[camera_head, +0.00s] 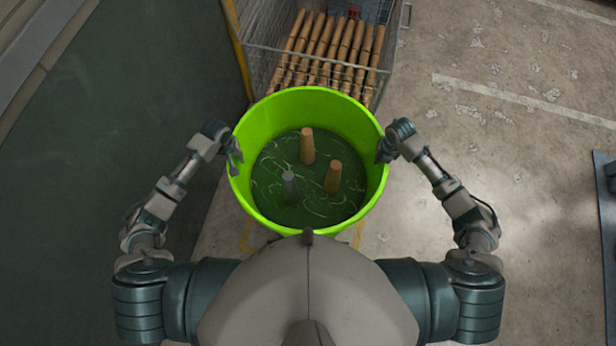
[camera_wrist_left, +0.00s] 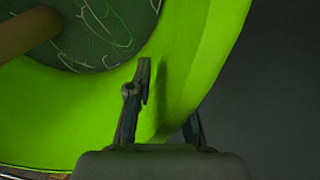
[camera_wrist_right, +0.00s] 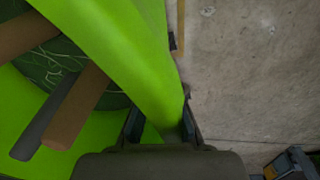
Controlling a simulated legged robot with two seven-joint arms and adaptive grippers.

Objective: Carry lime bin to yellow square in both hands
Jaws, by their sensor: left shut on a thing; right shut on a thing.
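The lime bin (camera_head: 330,102) is held in front of my chest between both arms. Inside it, on a dark green bottom with pale squiggles, stand two tan pegs (camera_head: 307,146) and one grey peg (camera_head: 290,187). My left gripper (camera_head: 234,155) is shut on the bin's left rim, with one finger inside the wall in the left wrist view (camera_wrist_left: 165,110). My right gripper (camera_head: 384,152) is shut on the right rim, which also runs between its fingers in the right wrist view (camera_wrist_right: 162,120). Yellow floor marking (camera_head: 247,238) shows partly beneath the bin; the bin hides most of that area.
A wire-sided container with several wooden rods (camera_head: 335,50) stands just beyond the bin. A yellow post (camera_head: 238,52) and a dark green panel (camera_head: 130,100) are at left. Concrete floor (camera_head: 500,150) is open at right, up to a dark blue object (camera_head: 605,200) at the edge.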

